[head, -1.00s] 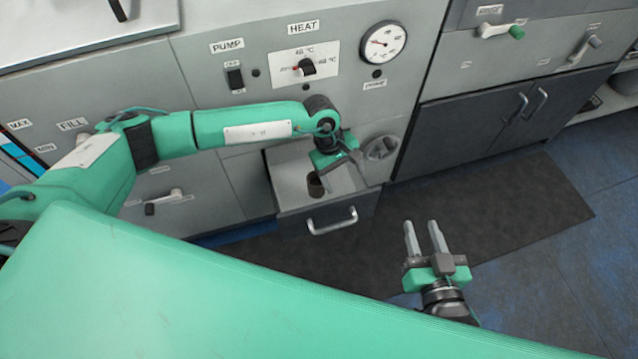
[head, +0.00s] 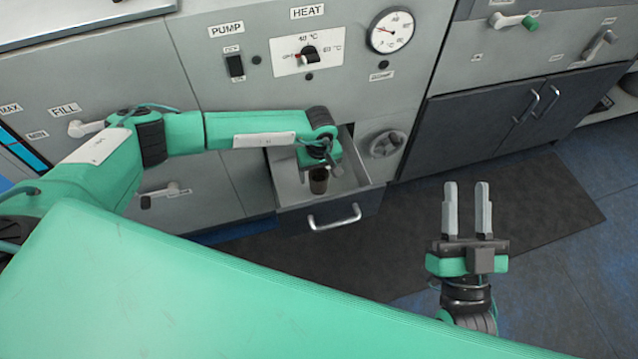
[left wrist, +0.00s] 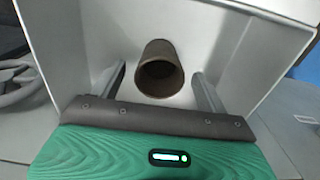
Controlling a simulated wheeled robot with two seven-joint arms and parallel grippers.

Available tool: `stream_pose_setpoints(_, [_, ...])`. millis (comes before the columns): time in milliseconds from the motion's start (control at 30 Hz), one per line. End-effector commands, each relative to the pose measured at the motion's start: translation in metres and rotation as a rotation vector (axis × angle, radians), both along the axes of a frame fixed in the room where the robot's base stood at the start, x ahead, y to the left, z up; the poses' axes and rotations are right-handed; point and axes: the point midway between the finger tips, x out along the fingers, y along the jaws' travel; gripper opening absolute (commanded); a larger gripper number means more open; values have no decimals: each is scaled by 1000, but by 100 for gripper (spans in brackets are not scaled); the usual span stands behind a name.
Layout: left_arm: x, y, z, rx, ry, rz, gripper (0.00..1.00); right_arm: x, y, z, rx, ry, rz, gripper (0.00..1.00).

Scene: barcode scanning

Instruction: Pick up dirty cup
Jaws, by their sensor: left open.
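The dirty cup (head: 319,184) is a small dark brown cup inside the open drawer (head: 358,193), partly hidden under my left gripper in the head view. In the left wrist view the cup (left wrist: 159,70) has its opening facing the camera. My left gripper (head: 322,170) is over the drawer. In the left wrist view its two fingers (left wrist: 160,88) are open on either side of the cup, with gaps between fingers and cup. My right gripper (head: 467,190) is open and empty in front of the cabinets, above the dark mat.
A round grey handwheel (head: 386,144) is on the panel right of the drawer. The panel above carries a heat knob (head: 309,54), a pump switch (head: 235,66) and a gauge (head: 391,31). A dark mat (head: 540,200) lies on the floor.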

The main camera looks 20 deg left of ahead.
Motion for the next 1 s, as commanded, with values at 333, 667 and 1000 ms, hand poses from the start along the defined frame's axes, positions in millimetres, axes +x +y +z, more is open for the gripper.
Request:
stream_pose_setpoints(333, [-2, 0, -42, 0, 2, 2, 76, -14, -16, 42, 63, -269, -37, 36])
stream_pose_setpoints(667, [-2, 0, -49, 0, 0, 1, 76, -19, -20, 53, 77, -333, -46, 36])
stream_pose_setpoints(1000, [-2, 0, -49, 0, 0, 1, 28, -19, -20, 52, 76, -330, -46, 36])
